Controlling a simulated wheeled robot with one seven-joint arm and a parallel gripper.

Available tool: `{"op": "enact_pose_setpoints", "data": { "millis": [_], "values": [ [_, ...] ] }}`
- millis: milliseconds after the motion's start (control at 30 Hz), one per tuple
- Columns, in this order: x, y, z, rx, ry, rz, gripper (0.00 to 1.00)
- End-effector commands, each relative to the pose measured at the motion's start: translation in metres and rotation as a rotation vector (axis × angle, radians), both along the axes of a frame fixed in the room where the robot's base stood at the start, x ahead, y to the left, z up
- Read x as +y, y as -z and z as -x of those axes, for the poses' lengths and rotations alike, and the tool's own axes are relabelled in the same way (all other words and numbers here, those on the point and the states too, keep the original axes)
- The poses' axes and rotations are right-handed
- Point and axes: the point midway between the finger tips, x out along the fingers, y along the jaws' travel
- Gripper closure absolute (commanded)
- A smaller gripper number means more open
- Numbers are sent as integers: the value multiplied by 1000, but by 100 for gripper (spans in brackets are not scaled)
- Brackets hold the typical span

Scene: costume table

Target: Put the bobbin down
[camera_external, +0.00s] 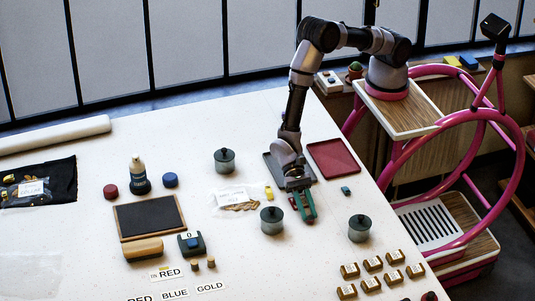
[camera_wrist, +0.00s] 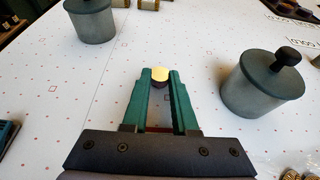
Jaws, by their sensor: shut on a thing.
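In the external view my gripper (camera_external: 305,206) points down over the white table (camera_external: 320,260), between two grey lidded canisters; the bobbin cannot be made out there. I cannot tell whether the bobbin touches the table.
One canister (camera_external: 272,221) stands close left of my gripper, another (camera_external: 360,229) to the right. A dark red tray (camera_external: 333,158) and a grey tray (camera_external: 275,170) lie behind. Small labelled brown blocks (camera_external: 373,264) stand front right. Bare table lies between the two canisters.

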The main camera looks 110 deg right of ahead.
Motion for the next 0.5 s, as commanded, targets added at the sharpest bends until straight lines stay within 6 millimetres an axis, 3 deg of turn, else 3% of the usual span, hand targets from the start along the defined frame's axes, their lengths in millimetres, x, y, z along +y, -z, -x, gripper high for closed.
{"op": "enact_pose_setpoints", "data": {
  "millis": [367, 400, 467, 500],
  "values": [
    [0, 6, 0, 0, 0, -1, 100],
    [0, 6, 0, -1, 0, -1, 62],
    [0, 5, 0, -1, 0, -1, 44],
    [0, 5, 0, -1, 0, -1, 44]
  ]
}}
